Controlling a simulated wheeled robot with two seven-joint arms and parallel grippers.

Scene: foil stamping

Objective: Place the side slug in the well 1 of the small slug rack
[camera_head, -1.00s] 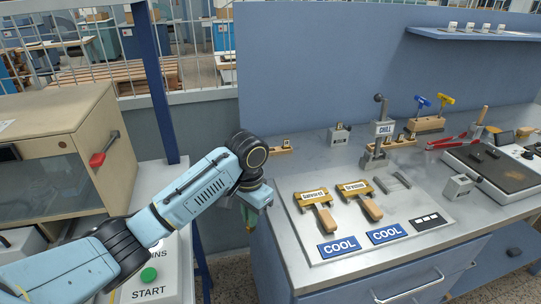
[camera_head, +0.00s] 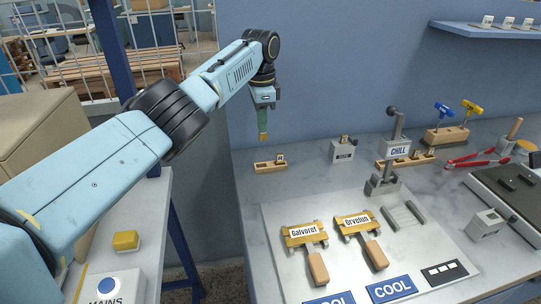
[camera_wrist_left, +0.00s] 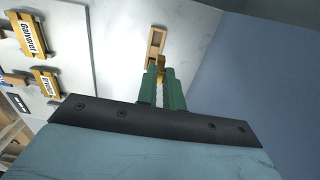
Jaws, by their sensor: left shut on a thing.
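My left gripper (camera_head: 263,128) points down with its green fingers above the back left of the bench. It is shut on a small brass slug, the side slug (camera_head: 263,137), whose end shows just below the fingertips. In the left wrist view, the fingers (camera_wrist_left: 163,88) hold the brass slug (camera_wrist_left: 162,64) between their tips. A short wooden block, the small slug rack (camera_head: 262,168), lies on the bench below the gripper, apart from the held slug. Another small slug (camera_head: 281,158) stands at the rack's right end. The rack also shows in the left wrist view (camera_wrist_left: 157,37). My right gripper is not in view.
A grey block-shaped device (camera_head: 342,151) and the CHILL press (camera_head: 384,183) stand right of the rack. A longer wooden rack (camera_head: 423,160) is behind the press. Two tools with wooden handles (camera_head: 318,267) lie on the plate in front. The blue wall panel (camera_head: 330,70) rises behind.

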